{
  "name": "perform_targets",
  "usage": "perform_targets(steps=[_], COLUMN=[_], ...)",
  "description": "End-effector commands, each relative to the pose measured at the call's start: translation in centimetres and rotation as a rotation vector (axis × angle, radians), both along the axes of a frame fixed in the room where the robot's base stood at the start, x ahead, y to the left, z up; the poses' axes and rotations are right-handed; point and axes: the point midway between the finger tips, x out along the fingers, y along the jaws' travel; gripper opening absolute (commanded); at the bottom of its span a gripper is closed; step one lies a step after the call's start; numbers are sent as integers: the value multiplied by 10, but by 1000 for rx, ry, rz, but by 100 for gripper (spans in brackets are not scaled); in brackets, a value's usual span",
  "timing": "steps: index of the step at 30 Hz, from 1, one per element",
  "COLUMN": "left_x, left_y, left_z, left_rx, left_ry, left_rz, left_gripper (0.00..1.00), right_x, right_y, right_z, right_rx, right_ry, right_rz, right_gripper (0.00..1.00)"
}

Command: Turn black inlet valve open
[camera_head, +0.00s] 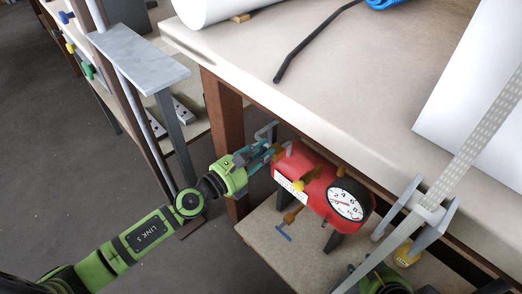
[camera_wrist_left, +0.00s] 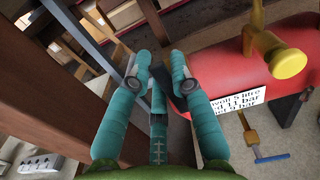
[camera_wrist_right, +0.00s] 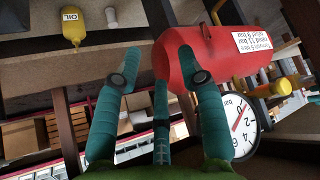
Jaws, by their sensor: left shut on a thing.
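A red tank (camera_head: 318,185) with a white label and a round gauge (camera_head: 348,199) sits below the bench top. My left gripper (camera_head: 272,150) is at the tank's left end, its fingers nearly together. In the left wrist view a dark piece (camera_wrist_left: 177,103), seemingly the black inlet valve's handle, shows between the teal fingers (camera_wrist_left: 159,72); most of it is hidden. How far it is turned cannot be told. In the right wrist view my right gripper (camera_wrist_right: 158,78) is open, with the red tank (camera_wrist_right: 212,62) beyond its fingers. The head view mostly hides this gripper.
Brass fittings (camera_head: 305,182) stand out from the tank, one with a blue T-handle (camera_head: 284,233) below. A brown table leg (camera_head: 225,125) is close beside my left gripper. A yellow oil bottle (camera_wrist_right: 73,27) is on the shelf. The bench top (camera_head: 340,95) is above the tank.

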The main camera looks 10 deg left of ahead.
Motion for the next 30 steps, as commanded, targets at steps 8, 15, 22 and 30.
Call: perform_targets(steps=[8,15,22,30], left_x=[4,9,14,18], left_y=[5,13,19,25], left_z=[-1,-4,-9,-16], left_rx=[-132,-316,-500,-715], left_ry=[84,205,326,467], left_rz=[1,1,1,0], left_gripper=[0,0,0,0], right_x=[19,34,36,25], right_y=[11,17,18,12], right_z=[14,27,30,20], right_rx=[24,40,44,28], right_ry=[-119,-214,-233,-154], right_rz=[19,31,33,22], right_gripper=[40,40,40,40])
